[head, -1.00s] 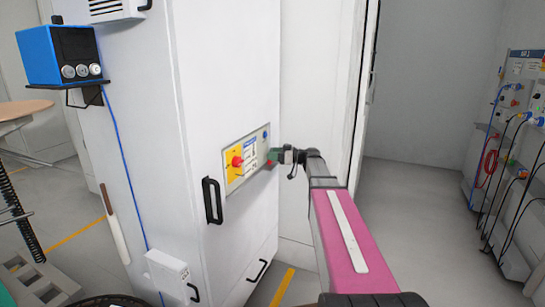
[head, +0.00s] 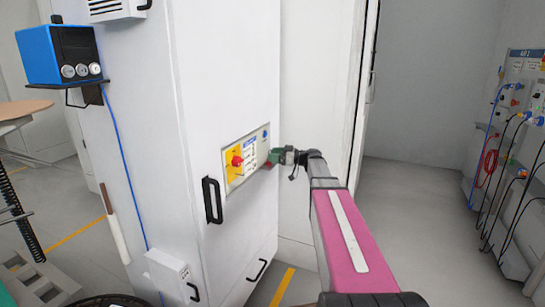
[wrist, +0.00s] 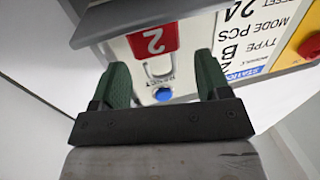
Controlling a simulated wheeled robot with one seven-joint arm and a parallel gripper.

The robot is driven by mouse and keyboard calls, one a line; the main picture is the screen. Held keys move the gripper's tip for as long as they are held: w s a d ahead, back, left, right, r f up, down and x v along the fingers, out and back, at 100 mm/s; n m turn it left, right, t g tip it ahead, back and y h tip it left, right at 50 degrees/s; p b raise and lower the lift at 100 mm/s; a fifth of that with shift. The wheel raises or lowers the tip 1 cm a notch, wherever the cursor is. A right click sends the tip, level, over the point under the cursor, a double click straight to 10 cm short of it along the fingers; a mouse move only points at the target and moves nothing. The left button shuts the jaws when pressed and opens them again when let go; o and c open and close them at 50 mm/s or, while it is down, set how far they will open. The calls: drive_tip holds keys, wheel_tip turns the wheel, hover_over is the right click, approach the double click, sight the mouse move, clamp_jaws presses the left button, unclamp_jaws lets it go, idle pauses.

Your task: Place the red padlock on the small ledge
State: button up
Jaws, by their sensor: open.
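The red padlock (wrist: 152,40), marked with a white 2, shows in the wrist view, which is upside down. Its pale shackle (wrist: 160,72) points toward the lower edge of that picture. The padlock is in front of the panel, overlapping the grey ledge (wrist: 92,24) along the panel's edge; I cannot tell whether the ledge bears it. My gripper (wrist: 162,62) is open, its green fingers apart on either side of the padlock, with gaps visible.
The labelled panel (head: 248,157) has a red knob on yellow (head: 237,161) and a blue button (wrist: 163,94). It is on a white cabinet (head: 225,80) with a black handle (head: 212,200). Open floor (head: 410,210) lies to the right, before a cabled station (head: 515,130).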

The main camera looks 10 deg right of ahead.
drive_tip(key=v, duration=1.1)
drive_tip(key=s+a+f+m+g+h, duration=0.2)
drive_tip(key=s+a+f+m+h, duration=0.3)
drive_tip(key=f, duration=0.4)
drive_tip(key=s+a+f+m+g+h, duration=0.2)
drive_tip(key=s+a+f+g, duration=0.1)
drive_tip(key=s+a+f, duration=0.5)
drive_tip(key=s+d+f+m+g+h, duration=0.1)
drive_tip(key=s+f+m+g+h, duration=0.1)
drive_tip(key=s+f+m+h, duration=0.4)
drive_tip(key=s+f+h, duration=0.3)
drive_tip(key=s+f, duration=0.2)
drive_tip(key=s, duration=0.2)
drive_tip(key=shift+s+d+h, duration=0.3)
drive_tip(key=shift+s+d, duration=0.05)
drive_tip(key=shift+d, duration=0.05)
